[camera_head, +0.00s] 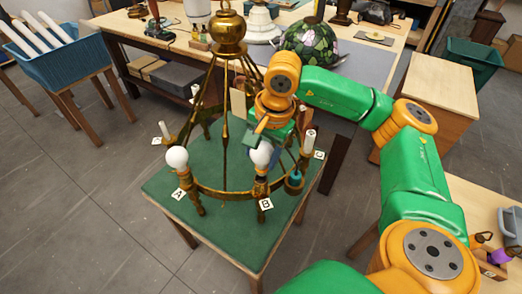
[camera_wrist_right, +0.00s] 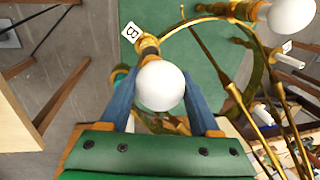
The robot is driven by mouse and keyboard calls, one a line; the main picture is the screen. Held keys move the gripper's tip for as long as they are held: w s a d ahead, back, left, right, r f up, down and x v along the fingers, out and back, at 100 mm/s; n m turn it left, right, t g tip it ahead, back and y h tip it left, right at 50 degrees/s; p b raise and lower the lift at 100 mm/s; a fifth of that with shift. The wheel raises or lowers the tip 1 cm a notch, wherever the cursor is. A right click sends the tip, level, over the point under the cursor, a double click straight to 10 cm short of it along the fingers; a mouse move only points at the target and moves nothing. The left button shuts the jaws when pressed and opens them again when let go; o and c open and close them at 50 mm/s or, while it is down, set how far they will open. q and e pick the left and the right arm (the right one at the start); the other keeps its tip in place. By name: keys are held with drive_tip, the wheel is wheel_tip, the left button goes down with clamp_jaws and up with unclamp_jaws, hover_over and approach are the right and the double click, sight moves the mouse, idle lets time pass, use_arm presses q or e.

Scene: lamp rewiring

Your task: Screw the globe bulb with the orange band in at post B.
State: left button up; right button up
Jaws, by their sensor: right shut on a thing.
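A brass chandelier frame (camera_head: 222,110) stands on a green-topped table (camera_head: 235,232), with lettered tags at its posts. A white globe bulb (camera_head: 261,156) is upright at post B, above the tag B (camera_head: 266,204). My right gripper (camera_head: 268,140) comes down over this bulb from above. In the right wrist view, the globe bulb (camera_wrist_right: 160,86) sits between my two blue fingers, which are shut on it, with tag B (camera_wrist_right: 131,32) just beyond. I cannot make out an orange band, or whether the base is seated in the socket. My left gripper is not in view.
Another white globe bulb (camera_head: 177,158) stands at post A, left of B. Post C (camera_head: 309,143) has a bare pale sleeve at the right. Brass rods rise close to my right gripper. A workbench with a stained-glass lampshade (camera_head: 313,44) stands behind.

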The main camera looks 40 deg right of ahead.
drive_tip(key=shift+w+f+b, duration=0.1)
drive_tip(key=shift+f+b, duration=1.3)
drive_tip(key=shift+f, duration=0.4)
drive_tip(key=shift+a, duration=0.15)
drive_tip(key=shift+f+b, duration=0.15)
drive_tip(key=shift+b, duration=0.2)
